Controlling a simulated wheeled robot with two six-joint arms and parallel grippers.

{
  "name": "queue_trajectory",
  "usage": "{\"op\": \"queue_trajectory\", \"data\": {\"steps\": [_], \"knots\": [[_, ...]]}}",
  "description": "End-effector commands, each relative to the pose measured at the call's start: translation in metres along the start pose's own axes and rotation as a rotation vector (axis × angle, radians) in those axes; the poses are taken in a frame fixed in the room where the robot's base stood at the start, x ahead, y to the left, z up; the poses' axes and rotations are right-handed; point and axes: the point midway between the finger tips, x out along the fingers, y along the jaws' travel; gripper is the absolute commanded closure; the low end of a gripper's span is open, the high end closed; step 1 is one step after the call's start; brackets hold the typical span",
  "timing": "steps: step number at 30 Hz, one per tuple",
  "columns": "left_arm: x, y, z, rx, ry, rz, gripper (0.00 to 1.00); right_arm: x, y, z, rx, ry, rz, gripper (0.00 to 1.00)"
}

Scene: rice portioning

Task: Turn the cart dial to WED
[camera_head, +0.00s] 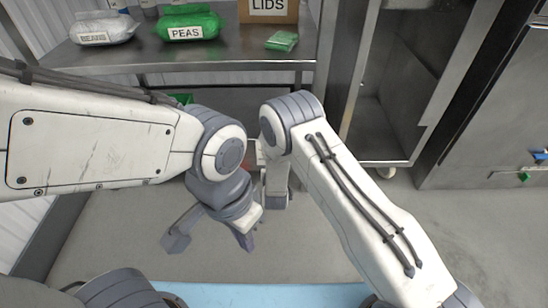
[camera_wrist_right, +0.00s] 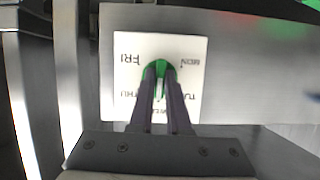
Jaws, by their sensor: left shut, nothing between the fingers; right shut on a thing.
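In the right wrist view, a white dial plate (camera_wrist_right: 118,47) sits on a grey metal face. Its printed labels FRI, MON, THU and TUE show, with WED partly covered at the bottom between my fingers. A green knob (camera_wrist_right: 160,68) stands at its middle. My right gripper (camera_wrist_right: 159,76) is shut on this knob with its dark purple fingers. Which label the knob points to is not clear. My left gripper (camera_head: 247,242) hangs low, empty and shut, above the floor, apart from the dial.
A metal shelf (camera_head: 240,67) at the back holds a BEANS bag (camera_head: 103,29), a PEAS bag (camera_head: 188,24), a LIDS box (camera_head: 268,10) and a green packet (camera_head: 281,41). A metal cabinet (camera_head: 490,110) stands at the right. A pale blue surface (camera_head: 270,296) lies at the front.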

Motion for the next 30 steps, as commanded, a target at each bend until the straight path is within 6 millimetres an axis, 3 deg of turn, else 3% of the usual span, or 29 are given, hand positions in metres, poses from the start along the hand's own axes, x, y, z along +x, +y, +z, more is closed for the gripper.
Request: {"op": "queue_trajectory", "data": {"steps": [17,18,20,30], "knots": [[-0.0033,0.0002,-0.0002,0.0,0.0,0.0,1.0,-0.0006,-0.0022,0.0,-0.034,0.001,0.009,1.0],[-0.0033,0.0002,-0.0002,0.0,0.0,0.0,1.0,-0.0006,-0.0022,0.0,-0.034,0.001,0.008,0.77],[-0.0033,0.0002,-0.0002,0.0,0.0,0.0,1.0,-0.0006,-0.002,-0.0001,-0.033,0.001,0.009,0.55],[-0.0048,0.0004,-0.0003,0.0,0.0,0.0,1.0,-0.0019,-0.0011,-0.0007,-0.032,0.0,0.011,0.55]]}}
